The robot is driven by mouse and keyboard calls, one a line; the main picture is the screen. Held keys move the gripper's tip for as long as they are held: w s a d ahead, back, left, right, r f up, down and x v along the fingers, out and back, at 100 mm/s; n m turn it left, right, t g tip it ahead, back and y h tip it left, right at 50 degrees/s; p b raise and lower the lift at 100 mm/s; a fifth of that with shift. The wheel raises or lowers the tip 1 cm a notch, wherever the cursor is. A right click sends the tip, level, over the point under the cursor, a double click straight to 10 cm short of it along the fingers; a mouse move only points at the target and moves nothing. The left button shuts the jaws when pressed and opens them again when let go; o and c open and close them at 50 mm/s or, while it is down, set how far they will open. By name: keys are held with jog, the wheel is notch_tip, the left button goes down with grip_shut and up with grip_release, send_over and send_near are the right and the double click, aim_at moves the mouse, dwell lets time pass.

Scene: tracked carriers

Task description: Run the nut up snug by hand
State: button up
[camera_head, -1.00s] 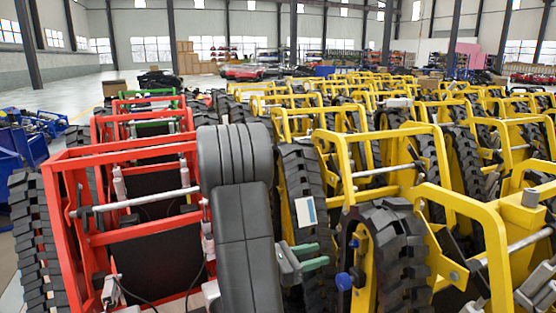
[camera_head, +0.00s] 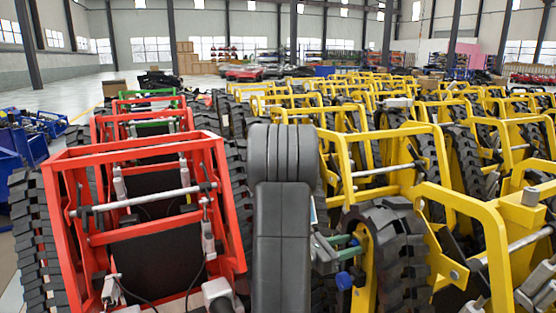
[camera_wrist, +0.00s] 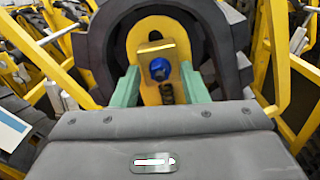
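A blue nut (camera_wrist: 159,69) sits on a yellow plate in front of a black tracked wheel in the wrist view. A dark threaded or coiled piece shows just below it. My gripper (camera_wrist: 159,72) is open, with one green finger on each side of the nut and a visible gap to each. In the head view my gripper (camera_head: 345,247) points right at the yellow carrier (camera_head: 383,262).
A red carrier (camera_head: 140,154) stands close on the left of my arm. Rows of yellow carriers (camera_head: 400,137) crowd the right and back. Yellow frame bars (camera_wrist: 282,55) flank the wheel in the wrist view. Open floor (camera_head: 60,95) lies at the far left.

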grip_shut()
jog(key=shift+f+m+b, duration=0.25)
jog(key=shift+m+b, duration=0.25)
jog(key=shift+b, duration=0.45)
jog(key=shift+c, duration=1.9)
grip_release()
jog(key=shift+r+m, duration=0.2)
jog(key=shift+m, duration=0.1)
jog(key=o, duration=0.5)
jog(key=shift+r, duration=0.1)
jog(key=shift+c, duration=0.2)
jog(key=p+v, duration=0.1)
jog(key=v, duration=1.2)
jog(key=shift+a, duration=0.4)
jog(key=shift+d, duration=0.1)
